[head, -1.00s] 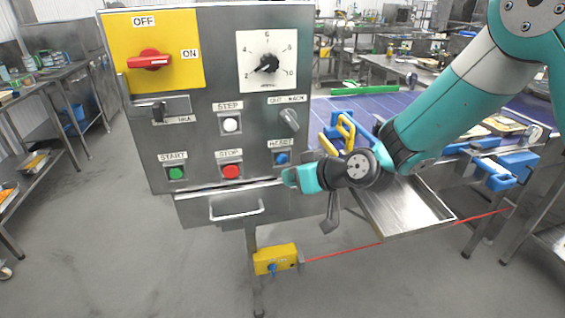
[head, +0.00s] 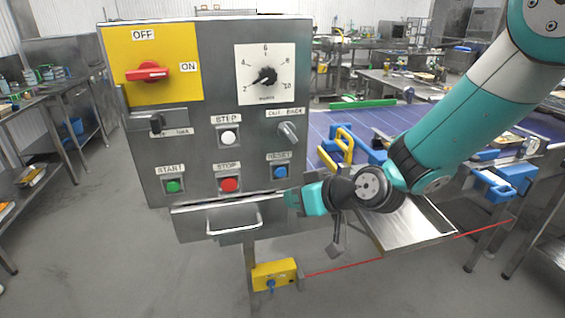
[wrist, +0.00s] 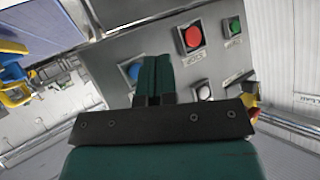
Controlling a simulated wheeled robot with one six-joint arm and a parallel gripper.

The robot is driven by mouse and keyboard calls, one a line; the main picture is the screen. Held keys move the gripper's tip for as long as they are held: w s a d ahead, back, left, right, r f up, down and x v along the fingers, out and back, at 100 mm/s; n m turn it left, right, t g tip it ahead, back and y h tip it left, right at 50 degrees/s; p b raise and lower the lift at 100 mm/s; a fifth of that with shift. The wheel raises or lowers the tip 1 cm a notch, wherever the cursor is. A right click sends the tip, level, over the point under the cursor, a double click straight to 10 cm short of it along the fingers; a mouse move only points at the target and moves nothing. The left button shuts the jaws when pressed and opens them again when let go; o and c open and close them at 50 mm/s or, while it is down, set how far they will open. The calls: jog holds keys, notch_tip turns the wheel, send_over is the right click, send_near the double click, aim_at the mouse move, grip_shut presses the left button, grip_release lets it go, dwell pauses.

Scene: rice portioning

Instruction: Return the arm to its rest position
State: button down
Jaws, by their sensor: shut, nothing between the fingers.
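My gripper (head: 291,198) is at the end of my teal arm, in front of the lower right part of the grey control panel (head: 222,128) in the head view. It is just below the blue RESET button (head: 280,172) and right of the red STOP button (head: 230,185). In the wrist view my gripper (wrist: 154,62) has its two dark green fingers pressed together with nothing between them. The wrist view also shows the panel tilted, with the red button (wrist: 192,37) beyond the fingers. I cannot tell whether the fingertips touch the panel.
A drawer with a handle (head: 232,222) juts out under the panel. A metal chute (head: 405,228) and a blue conveyor (head: 375,122) lie to the right, with a yellow and blue guard (head: 345,148). A yellow box (head: 275,274) with a red cord is low down. Floor at left is clear.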

jog(key=s+d+r+g+h, duration=0.2)
jog(key=s+d+r, duration=0.1)
jog(key=s, duration=0.5)
jog(key=s+d+r+g+h, duration=0.1)
jog(key=s+d+r+g, duration=0.1)
jog(key=s+d, duration=0.4)
jog(key=s+d+r+m+g+h, duration=0.1)
jog(key=s+d+r+g+h, duration=0.1)
jog(key=s, duration=1)
notch_tip(320, 180, up, 2)
jog(key=d+g, duration=0.1)
jog(key=d, duration=0.2)
jog(key=shift+r+h, duration=0.15)
jog(key=shift+h, duration=0.15)
